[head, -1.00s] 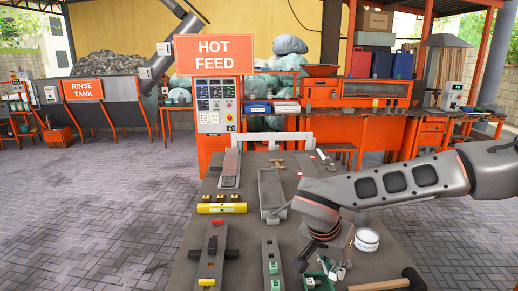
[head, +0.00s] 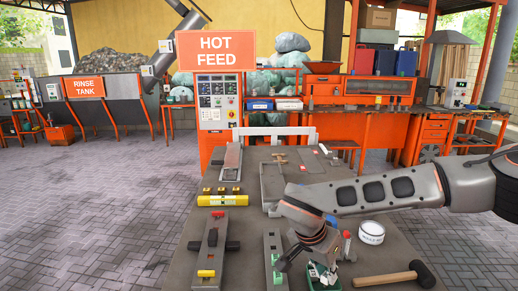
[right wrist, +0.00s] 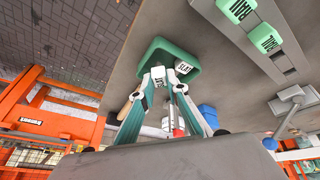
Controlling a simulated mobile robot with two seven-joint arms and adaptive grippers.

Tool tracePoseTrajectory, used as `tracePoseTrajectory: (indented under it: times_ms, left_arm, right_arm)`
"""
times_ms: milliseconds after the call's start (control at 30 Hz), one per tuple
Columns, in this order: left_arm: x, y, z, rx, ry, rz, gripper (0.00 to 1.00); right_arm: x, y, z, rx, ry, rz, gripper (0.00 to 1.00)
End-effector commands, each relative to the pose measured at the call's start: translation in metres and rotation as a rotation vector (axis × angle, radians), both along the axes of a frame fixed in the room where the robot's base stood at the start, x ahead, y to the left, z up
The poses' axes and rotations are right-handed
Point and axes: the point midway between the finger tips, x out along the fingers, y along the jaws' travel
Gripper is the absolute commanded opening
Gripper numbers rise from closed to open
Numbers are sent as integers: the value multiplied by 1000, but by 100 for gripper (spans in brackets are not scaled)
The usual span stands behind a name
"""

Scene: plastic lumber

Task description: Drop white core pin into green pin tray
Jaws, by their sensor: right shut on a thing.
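My right gripper (head: 318,267) points down over the green pin tray (head: 333,283) on the near part of the table. In the right wrist view, the fingers (right wrist: 165,78) close together at the near side of the tray (right wrist: 150,54). They are shut on a small white piece, which I take to be the white core pin (right wrist: 158,76); the fingers largely hide it. A white face marked "SLAT" (right wrist: 183,68) shows beside the fingertips; I cannot tell whether it belongs to the tray. My left gripper is not in view.
A white tub (head: 371,232) and a hammer (head: 395,277) lie to the right of the tray. A grey rail with green labelled blocks (head: 276,263) lies close on the left. Further left are a yellow level (head: 223,200) and another grey bar (head: 210,250). Bare tabletop lies between these.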

Motion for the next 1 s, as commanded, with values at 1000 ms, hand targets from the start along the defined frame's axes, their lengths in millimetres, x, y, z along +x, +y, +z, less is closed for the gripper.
tracePoseTrajectory:
  times_ms: [1000]
  left_arm:
    - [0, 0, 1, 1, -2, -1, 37]
  right_arm:
    - [-8, 14, 39, 0, -6, 3, 34]
